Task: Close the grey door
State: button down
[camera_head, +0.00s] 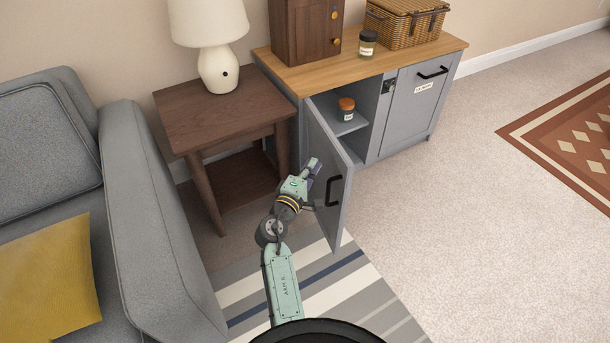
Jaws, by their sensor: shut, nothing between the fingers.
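The grey door (338,220) of the cabinet stands wide open, swung out toward me from its left side. Its outer face, with a black bar handle (333,190), is turned to the left. My gripper (314,167) is shut and empty. It is at the left of the door, beside its outer face and close to the handle. I cannot tell whether the fingers touch the door. The grey cabinet (392,150) has a wooden top, and its open left compartment shows a jar with an orange lid (346,108) on a shelf.
A brown side table (225,112) with a white lamp (218,65) stands left of the door. A grey sofa (160,230) fills the left. A wooden box (305,30), a dark-lidded jar (367,43) and a wicker basket (405,25) stand on the cabinet. Carpet at right is clear.

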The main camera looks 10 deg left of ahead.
aim_at(334, 147)
jog(key=shift+w+d+p, duration=0.7)
jog(key=shift+w+d, duration=1.2)
jog(key=shift+d, duration=0.2)
